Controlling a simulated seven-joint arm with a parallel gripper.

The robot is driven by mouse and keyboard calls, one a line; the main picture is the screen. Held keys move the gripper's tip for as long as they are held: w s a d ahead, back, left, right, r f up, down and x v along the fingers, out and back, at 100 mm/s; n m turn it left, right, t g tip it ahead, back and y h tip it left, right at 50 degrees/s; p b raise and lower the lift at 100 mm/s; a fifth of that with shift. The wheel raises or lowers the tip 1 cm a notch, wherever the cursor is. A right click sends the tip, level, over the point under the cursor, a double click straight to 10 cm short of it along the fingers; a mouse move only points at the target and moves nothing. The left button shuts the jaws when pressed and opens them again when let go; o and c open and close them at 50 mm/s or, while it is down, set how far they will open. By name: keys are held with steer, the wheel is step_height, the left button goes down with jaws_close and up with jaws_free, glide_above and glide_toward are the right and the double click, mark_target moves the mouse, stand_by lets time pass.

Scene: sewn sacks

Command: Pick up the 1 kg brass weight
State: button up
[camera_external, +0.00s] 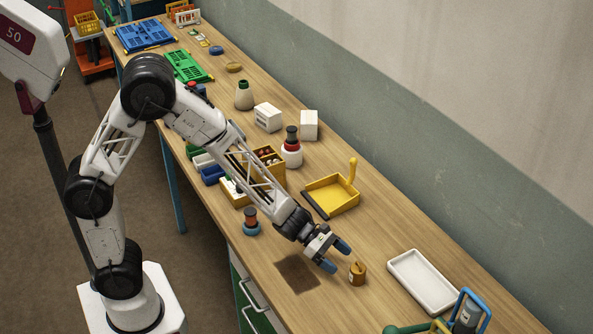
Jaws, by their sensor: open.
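A small brass weight (357,273) stands upright on the wooden table, in the lower middle of the view. It has a knob on top and a small pale mark on its side. My gripper (337,257) has blue fingertips. It is open and empty, just to the left of the weight and a little above it in the picture. I cannot tell the exact gap between the fingers and the weight, or their height above the table.
A white tray (424,283) lies right of the weight. A yellow dustpan (331,196) lies behind my gripper. A dark square patch (297,275) marks the table at left. A blue-framed holder (468,312) stands at lower right. Boxes and bins crowd the table farther back.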

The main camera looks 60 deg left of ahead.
mark_target(358, 273)
steer(key=shift+d, duration=0.1)
steer(key=shift+x, duration=1.2)
steer(key=shift+w+f, duration=0.1)
steer(key=shift+x, duration=2.5)
jaws_close()
